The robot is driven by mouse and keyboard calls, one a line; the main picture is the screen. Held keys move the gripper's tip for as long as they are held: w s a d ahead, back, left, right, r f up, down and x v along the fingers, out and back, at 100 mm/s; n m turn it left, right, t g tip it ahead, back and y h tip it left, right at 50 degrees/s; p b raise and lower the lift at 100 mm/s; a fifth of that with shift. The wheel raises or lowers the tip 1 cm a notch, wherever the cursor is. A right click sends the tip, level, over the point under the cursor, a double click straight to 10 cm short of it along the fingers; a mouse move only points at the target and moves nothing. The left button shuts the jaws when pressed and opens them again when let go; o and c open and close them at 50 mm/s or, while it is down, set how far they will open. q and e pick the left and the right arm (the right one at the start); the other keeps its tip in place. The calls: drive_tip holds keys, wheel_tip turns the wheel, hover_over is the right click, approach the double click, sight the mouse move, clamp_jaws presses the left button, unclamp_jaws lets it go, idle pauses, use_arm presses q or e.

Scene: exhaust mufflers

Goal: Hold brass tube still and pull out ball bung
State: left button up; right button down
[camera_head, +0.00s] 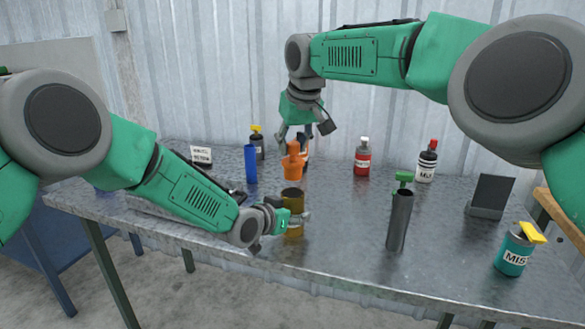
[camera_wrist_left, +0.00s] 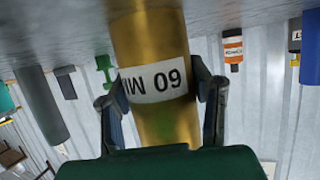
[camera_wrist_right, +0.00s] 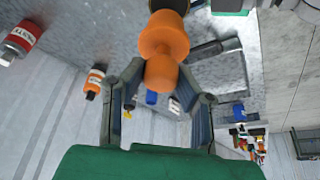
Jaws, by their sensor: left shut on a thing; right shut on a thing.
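The brass tube (camera_head: 292,222) stands upright on the grey table, its dark open mouth facing up. My left gripper (camera_head: 287,218) is shut around its side; in the left wrist view the fingers (camera_wrist_left: 160,100) press both sides of the brass tube (camera_wrist_left: 150,35), beside its white label. The orange ball bung (camera_head: 292,165) is above the tube mouth and looks apart from it. My right gripper (camera_head: 297,138) points down and is shut on the bung's ball end.
A blue tube (camera_head: 250,163) stands left of the bung. A dark grey tube (camera_head: 399,220) stands to the right, with a green object (camera_head: 404,178) behind it. Bottles, including a red one (camera_head: 362,157), line the back. A teal can (camera_head: 513,254) stands front right.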

drive_tip(key=shift+r, duration=1.3)
use_arm(q)
drive_tip(key=o, duration=1.3)
